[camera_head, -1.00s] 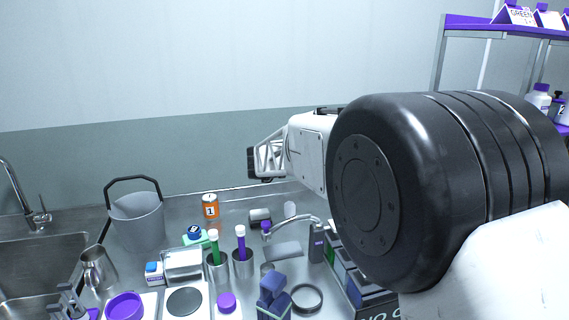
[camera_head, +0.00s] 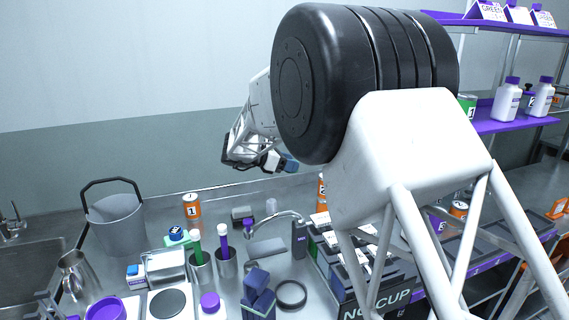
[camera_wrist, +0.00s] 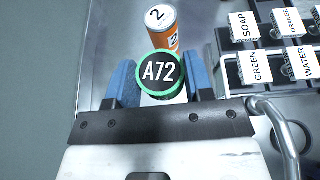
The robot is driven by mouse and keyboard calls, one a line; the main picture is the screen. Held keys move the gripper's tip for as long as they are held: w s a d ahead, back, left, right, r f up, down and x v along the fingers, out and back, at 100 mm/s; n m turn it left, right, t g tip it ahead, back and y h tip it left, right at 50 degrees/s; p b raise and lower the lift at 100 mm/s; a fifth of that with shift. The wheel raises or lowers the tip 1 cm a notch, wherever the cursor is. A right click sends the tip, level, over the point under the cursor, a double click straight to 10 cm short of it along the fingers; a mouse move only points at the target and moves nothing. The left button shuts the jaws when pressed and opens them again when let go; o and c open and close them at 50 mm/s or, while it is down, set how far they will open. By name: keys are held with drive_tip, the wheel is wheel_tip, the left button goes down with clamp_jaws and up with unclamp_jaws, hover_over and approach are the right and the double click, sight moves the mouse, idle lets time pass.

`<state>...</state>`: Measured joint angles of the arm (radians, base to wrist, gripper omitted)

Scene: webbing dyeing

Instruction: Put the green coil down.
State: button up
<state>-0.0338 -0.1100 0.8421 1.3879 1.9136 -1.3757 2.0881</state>
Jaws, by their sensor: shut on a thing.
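In the wrist view, the green coil (camera_wrist: 160,72) shows as a round piece with a green rim and a black face marked A72. My gripper (camera_wrist: 161,84) has its two blue-padded fingers on either side of it, shut on it. In the head view, my gripper (camera_head: 288,163) is raised above the back of the steel bench, with a blue finger pad visible. The coil cannot be made out there.
An orange can marked 2 (camera_wrist: 160,26) stands just beyond the coil in the wrist view. A dark rack with labels such as SOAP and GREEN (camera_wrist: 262,66) is to the right. In the head view, bottles, cylinders and a grey bucket (camera_head: 117,225) crowd the bench.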

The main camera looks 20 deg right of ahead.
drive_tip(key=shift+s+r+m+g, duration=0.25)
drive_tip(key=shift+s+m+g, duration=0.2)
drive_tip(key=shift+m+g, duration=0.2)
drive_tip(key=shift+s+r+m+g, duration=0.2)
drive_tip(key=shift+s+m+g, duration=0.3)
drive_tip(key=shift+g, duration=0.25)
drive_tip(key=shift+f, duration=0.15)
hover_over(290, 231)
wheel_tip(290, 231, down, 16)
drive_tip(key=shift+w+d+f, duration=0.1)
drive_tip(key=shift+f, duration=0.1)
drive_tip(key=shift+f, duration=3.2)
drive_tip(key=shift+f, duration=0.6)
drive_tip(key=o, duration=1)
drive_tip(key=shift+c, duration=0.2)
